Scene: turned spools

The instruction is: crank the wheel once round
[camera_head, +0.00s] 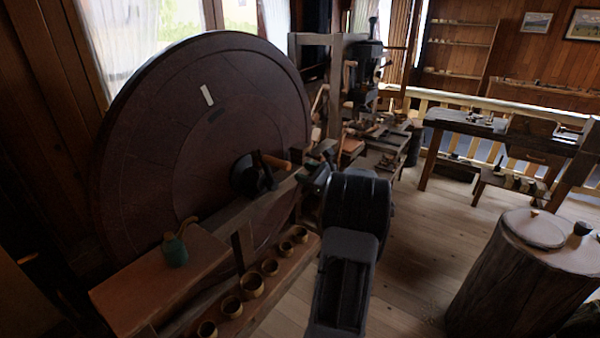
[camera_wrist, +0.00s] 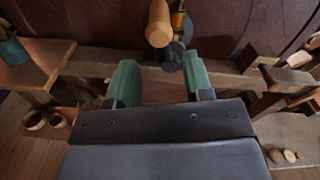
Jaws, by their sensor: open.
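The big dark wheel (camera_head: 170,130) stands upright at the left, with a pale mark (camera_head: 207,95) on its upper face. At its hub is a black crank (camera_head: 252,176) with a light wooden handle (camera_head: 276,161) sticking out to the right. In the wrist view the handle (camera_wrist: 158,24) is beyond the fingertips, nearly centred between them, with its end towards me. My gripper (camera_wrist: 160,76) is open, its green-padded fingers spread and nothing between them. In the head view my gripper (camera_head: 317,168) is just right of the handle, apart from it; its fingers are partly hidden by my arm.
A wooden beam (camera_head: 225,227) runs in front of the wheel. A green oil can (camera_head: 175,250) stands on a wooden box (camera_head: 150,285) at the lower left. Several small cups (camera_head: 252,284) line a low board. A stump (camera_head: 520,285) stands right; floor between is clear.

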